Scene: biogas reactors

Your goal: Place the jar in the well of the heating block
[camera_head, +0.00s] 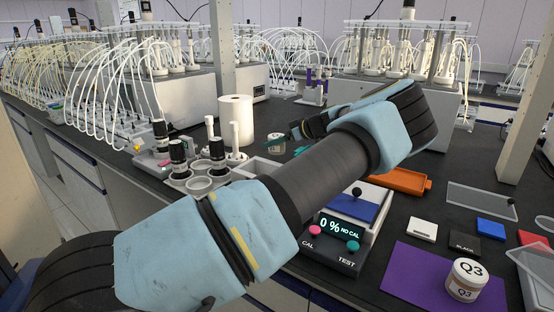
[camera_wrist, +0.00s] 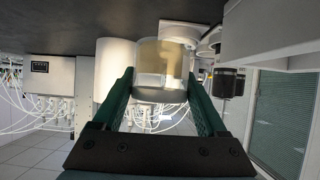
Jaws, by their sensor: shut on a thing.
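My gripper (camera_head: 288,139) is shut on a small jar (camera_head: 276,144) with tan contents. In the wrist view, which shows the room upside down, the green fingers of my gripper (camera_wrist: 160,78) flank the jar (camera_wrist: 160,62), one on each side. I cannot tell whether the jar touches the bench. A grey block with round wells (camera_head: 199,185), apparently the heating block, lies left of the jar in the head view. Black-capped bottles (camera_head: 179,152) stand in some wells, and a front well looks empty. My forearm hides part of the block's right side.
A white paper roll (camera_head: 236,125) stands behind the block, with a white upright post (camera_head: 234,140) near it. A tester (camera_head: 340,235), an orange tray (camera_head: 400,181) and a second jar marked Q3 (camera_head: 466,280) on a purple mat (camera_head: 410,280) lie to the right.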

